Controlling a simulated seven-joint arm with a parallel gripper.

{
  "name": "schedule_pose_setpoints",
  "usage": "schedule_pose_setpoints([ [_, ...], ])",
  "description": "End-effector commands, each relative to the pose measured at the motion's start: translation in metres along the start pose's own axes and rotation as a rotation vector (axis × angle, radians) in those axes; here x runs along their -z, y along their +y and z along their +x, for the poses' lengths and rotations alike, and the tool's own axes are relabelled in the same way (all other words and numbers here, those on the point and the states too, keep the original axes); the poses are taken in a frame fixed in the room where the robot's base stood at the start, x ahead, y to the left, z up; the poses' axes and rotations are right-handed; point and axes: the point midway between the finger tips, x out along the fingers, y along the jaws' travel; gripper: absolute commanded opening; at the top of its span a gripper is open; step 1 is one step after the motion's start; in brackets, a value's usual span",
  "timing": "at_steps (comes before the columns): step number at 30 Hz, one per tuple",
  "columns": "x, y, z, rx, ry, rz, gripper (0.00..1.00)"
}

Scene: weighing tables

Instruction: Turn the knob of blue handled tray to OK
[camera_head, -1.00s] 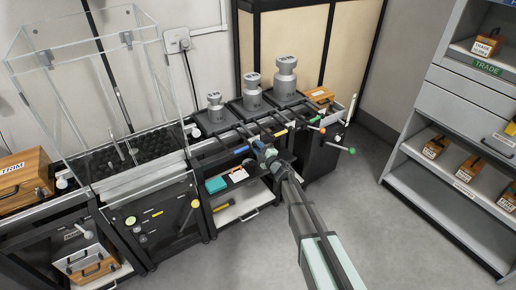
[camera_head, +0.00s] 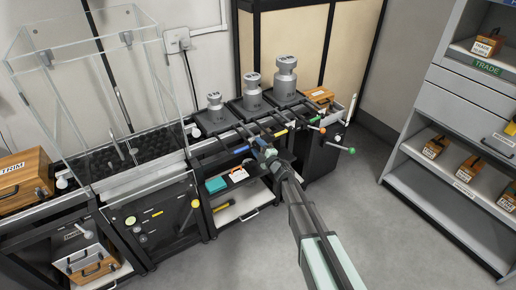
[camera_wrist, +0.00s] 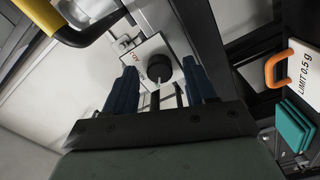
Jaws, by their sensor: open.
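The black round knob (camera_wrist: 159,68) sits on a pale front plate in the wrist view, with a small plate (camera_wrist: 134,58) bearing red lettering beside it, too small to read surely. A thin pale mark shows at the knob's lower edge. My gripper (camera_wrist: 161,72) is open, its two blue fingers on either side of the knob; I cannot tell whether they touch it. In the head view my gripper (camera_head: 263,152) is at the front of the weighing tables, just right of the blue handle (camera_head: 241,149). The knob is hidden there by my gripper.
Three grey weights (camera_head: 286,75) stand on the trays behind. A yellow handle (camera_wrist: 50,20) is at upper left in the wrist view. An orange-handled limit card (camera_wrist: 301,75) and teal block (camera_wrist: 291,128) are at right. Open floor (camera_head: 370,215) lies right of my arm.

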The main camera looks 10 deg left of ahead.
Motion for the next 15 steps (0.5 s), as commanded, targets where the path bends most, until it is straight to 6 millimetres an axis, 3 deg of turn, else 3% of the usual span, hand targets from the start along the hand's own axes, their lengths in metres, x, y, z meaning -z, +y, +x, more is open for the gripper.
schedule_pose_setpoints([
  [8, 0.001, 0.0, -0.011, 0.0, -0.001, 0.001, 0.56],
  [15, 0.002, 0.001, -0.054, 0.0, -0.002, 0.001, 0.56],
])
